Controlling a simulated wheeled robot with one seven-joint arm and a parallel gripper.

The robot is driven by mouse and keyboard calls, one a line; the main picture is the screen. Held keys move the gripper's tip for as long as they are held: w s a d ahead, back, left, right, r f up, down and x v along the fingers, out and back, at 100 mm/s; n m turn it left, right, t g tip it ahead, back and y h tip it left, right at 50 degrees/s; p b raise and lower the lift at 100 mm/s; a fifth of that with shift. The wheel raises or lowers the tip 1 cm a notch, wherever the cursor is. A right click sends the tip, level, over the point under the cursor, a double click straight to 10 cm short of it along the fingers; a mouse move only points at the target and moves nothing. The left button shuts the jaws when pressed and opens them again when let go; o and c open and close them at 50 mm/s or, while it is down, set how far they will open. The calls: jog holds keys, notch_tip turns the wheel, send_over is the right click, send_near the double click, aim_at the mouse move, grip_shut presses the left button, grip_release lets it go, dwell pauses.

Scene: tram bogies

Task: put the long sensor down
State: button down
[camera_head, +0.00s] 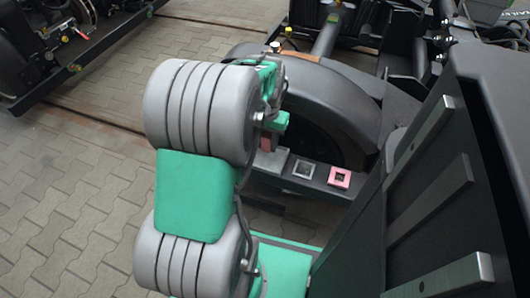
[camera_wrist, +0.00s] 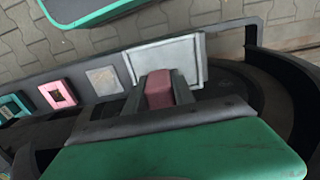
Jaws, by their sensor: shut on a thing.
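The long sensor looks like a dull red block (camera_wrist: 160,90), held between the two grey fingers of my gripper (camera_wrist: 158,86) in the wrist view. My gripper is shut on it. In the head view my gripper (camera_head: 272,124) is partly hidden behind my arm, and a bit of the reddish block (camera_head: 267,143) shows below it. The block is above or at a light grey square plate (camera_wrist: 172,58) on a dark beam (camera_head: 321,184); I cannot tell whether they touch. Its lower end is hidden.
Along the beam lie a grey square (camera_head: 303,169), a pink-framed square (camera_head: 340,178) and a teal-framed one (camera_wrist: 10,106). A large dark wheel (camera_head: 325,85) stands close behind my gripper. Dark bogie frames (camera_head: 80,52) lie further back. Paved floor (camera_head: 70,180) is clear at left.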

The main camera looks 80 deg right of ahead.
aim_at(265, 149)
jog(key=f, duration=0.1)
jog(key=f+b, duration=0.1)
jog(key=f, duration=0.2)
jog(key=shift+w+d+f, duration=0.2)
jog(key=shift+w+d, duration=0.2)
jog(key=shift+r, duration=0.1)
jog(key=c, duration=1.1)
grip_release()
jog(key=shift+o, duration=0.2)
